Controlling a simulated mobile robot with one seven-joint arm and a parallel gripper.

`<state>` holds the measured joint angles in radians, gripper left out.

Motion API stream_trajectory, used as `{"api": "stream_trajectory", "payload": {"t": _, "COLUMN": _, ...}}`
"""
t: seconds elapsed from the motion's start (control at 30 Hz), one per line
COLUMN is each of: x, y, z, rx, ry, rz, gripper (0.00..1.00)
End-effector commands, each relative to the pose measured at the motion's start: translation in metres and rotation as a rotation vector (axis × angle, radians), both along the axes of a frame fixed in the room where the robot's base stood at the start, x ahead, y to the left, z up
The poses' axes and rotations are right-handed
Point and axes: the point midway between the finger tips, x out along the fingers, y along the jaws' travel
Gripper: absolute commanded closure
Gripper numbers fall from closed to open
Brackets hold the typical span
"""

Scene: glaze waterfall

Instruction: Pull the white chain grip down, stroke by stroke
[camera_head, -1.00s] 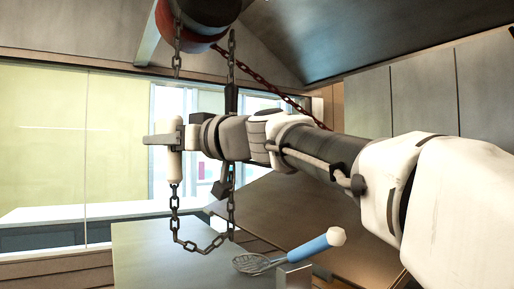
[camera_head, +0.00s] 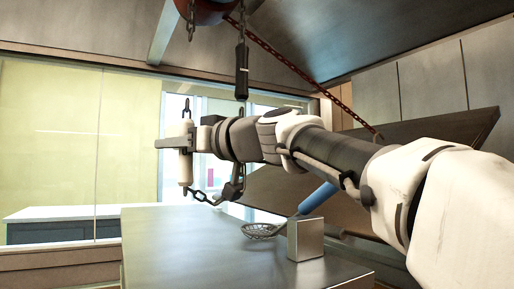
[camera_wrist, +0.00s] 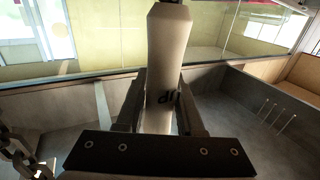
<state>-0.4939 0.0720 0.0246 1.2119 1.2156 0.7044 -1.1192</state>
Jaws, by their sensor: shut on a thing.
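The white chain grip (camera_head: 186,168) is an upright cylinder left of centre in the head view. It also fills the middle of the wrist view (camera_wrist: 168,50). My gripper (camera_head: 180,142) is shut around it, with one finger on each side in the wrist view. Dark chain (camera_head: 187,106) runs up from the grip's top. More chain (camera_head: 206,197) leaves its bottom and curves right under my wrist. A dark grip (camera_head: 241,72) hangs higher, right of my gripper. The red drum (camera_head: 212,10) is cut off at the top edge.
A grey counter (camera_head: 170,235) lies below, bearing a strainer (camera_head: 263,230) with a blue handle and a metal block (camera_head: 306,240). A brown tilted board (camera_head: 440,130) is behind my arm, with a dark red chain (camera_head: 290,68) running to it. Windows stand behind.

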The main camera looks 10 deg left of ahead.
Motion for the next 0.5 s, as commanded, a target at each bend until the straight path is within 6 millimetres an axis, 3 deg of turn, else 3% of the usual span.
{"api": "stream_trajectory", "payload": {"t": 0.03, "x": 0.0014, "y": 0.0014, "z": -0.0078, "rx": -0.011, "ry": 0.008, "rz": 0.003, "gripper": 1.0}}
{"api": "stream_trajectory", "payload": {"t": 0.33, "x": 0.0013, "y": 0.0011, "z": -0.0061, "rx": -0.009, "ry": 0.007, "rz": 0.003, "gripper": 1.0}}
{"api": "stream_trajectory", "payload": {"t": 0.37, "x": 0.0013, "y": 0.0011, "z": -0.0059, "rx": -0.009, "ry": 0.007, "rz": 0.002, "gripper": 0.6}}
{"api": "stream_trajectory", "payload": {"t": 0.5, "x": 0.0009, "y": 0.0007, "z": -0.004, "rx": -0.006, "ry": 0.005, "rz": 0.002, "gripper": 0.35}}
